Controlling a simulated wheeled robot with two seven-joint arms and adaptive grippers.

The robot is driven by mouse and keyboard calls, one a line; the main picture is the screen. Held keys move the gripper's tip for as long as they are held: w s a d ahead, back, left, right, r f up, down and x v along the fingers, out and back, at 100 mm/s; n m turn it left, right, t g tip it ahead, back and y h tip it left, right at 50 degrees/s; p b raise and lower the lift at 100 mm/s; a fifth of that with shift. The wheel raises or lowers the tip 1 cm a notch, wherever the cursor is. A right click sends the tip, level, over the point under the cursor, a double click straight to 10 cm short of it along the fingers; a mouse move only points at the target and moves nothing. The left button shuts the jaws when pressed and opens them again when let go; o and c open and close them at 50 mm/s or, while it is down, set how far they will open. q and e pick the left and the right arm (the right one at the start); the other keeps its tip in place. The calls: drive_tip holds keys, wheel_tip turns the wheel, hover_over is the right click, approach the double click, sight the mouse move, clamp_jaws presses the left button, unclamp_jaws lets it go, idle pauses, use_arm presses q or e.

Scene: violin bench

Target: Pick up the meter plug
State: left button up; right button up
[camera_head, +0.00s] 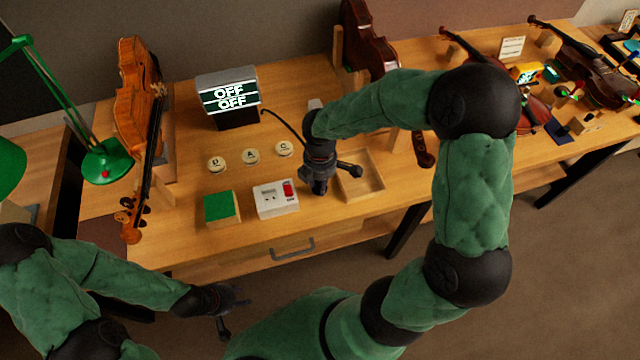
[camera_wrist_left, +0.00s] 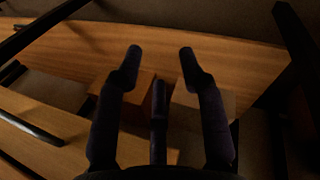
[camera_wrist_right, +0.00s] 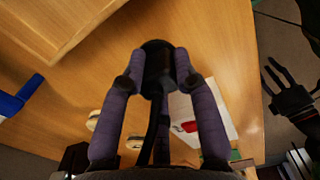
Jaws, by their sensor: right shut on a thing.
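The meter plug (camera_wrist_right: 156,68) is a black rounded piece between the fingertips of my right gripper (camera_wrist_right: 157,75) in the right wrist view. My right gripper (camera_head: 318,186) is shut on it, just above the bench between the white socket box (camera_head: 276,200) and the shallow wooden tray (camera_head: 372,184). My left gripper (camera_wrist_left: 160,62) is open and empty, in front of the bench edge.
Round discs marked D (camera_head: 216,164), A (camera_head: 251,156) and C (camera_head: 284,149) lie before the meter. A green-topped block (camera_head: 221,208) sits left of the socket box, which has a red switch. A violin (camera_head: 140,100) stands at left; more instruments are at right.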

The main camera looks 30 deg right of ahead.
drive_tip(key=shift+r, duration=0.1)
drive_tip(key=shift+r, duration=0.25)
wheel_tip(320, 180, up, 3)
drive_tip(key=shift+s+a+r+p, duration=0.15)
drive_tip(key=shift+p, duration=0.75)
drive_tip(key=s+a+r+p, duration=0.3)
drive_tip(key=s+a+r, duration=0.4)
drive_tip(key=s+r, duration=0.2)
drive_tip(key=s, duration=0.2)
drive_tip(key=shift+s, duration=0.35)
drive_tip(key=shift+w, duration=0.1)
